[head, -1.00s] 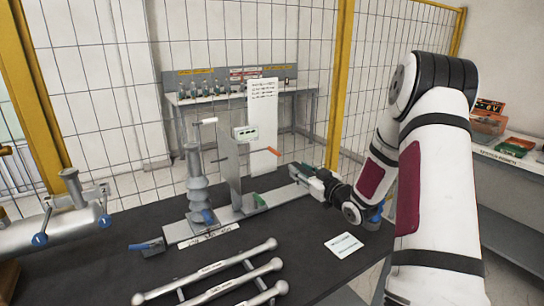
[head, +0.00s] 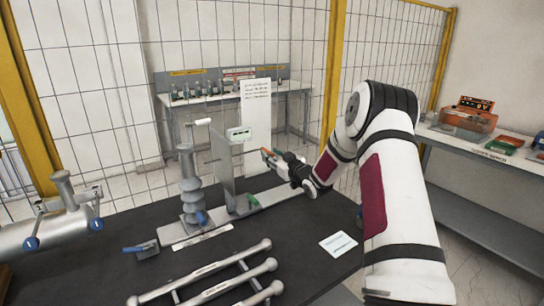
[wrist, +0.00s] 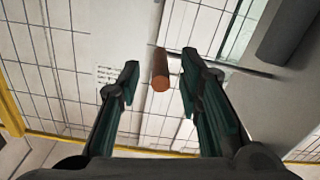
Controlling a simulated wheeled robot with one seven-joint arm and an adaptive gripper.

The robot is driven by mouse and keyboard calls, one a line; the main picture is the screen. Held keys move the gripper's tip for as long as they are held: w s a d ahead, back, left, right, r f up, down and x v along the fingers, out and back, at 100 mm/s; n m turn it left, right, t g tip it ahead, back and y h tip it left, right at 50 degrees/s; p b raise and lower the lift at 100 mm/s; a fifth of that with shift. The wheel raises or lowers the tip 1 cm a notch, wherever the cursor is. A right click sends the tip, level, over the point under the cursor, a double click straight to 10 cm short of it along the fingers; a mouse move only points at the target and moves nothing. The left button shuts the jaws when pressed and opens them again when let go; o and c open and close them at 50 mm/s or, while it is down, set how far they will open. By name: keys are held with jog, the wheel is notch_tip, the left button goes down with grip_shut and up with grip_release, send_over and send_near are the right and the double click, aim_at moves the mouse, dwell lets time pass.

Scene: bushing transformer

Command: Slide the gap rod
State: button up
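The gap rod's orange-brown handle (wrist: 161,72) points toward the wrist camera, between my gripper's two fingers (wrist: 158,80). Clear space shows on both sides of it, and neither finger touches it. A thin dark rod (wrist: 232,67) runs sideways behind the handle. In the head view the orange handle (head: 267,152) is small and partly hidden by my gripper (head: 276,156), which comes in from the right above the rail. The grey ribbed insulator (head: 192,190) stands upright at the left of the rail, beside an upright panel (head: 221,160).
The grey base rail (head: 285,191) lies on the black table (head: 290,228). Several metal bars (head: 225,268) and a white card (head: 338,243) lie in front. A wire fence (head: 110,90) stands behind.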

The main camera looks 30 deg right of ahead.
jog(key=shift+w, duration=0.2)
jog(key=shift+c, duration=0.3)
grip_shut()
jog(key=d+b, duration=0.1)
jog(key=d, duration=0.4)
jog(key=shift+d+b, duration=0.25)
jog(key=shift+b, duration=0.1)
jog(key=shift+o, duration=0.3)
grip_release()
jog(key=shift+f, duration=0.1)
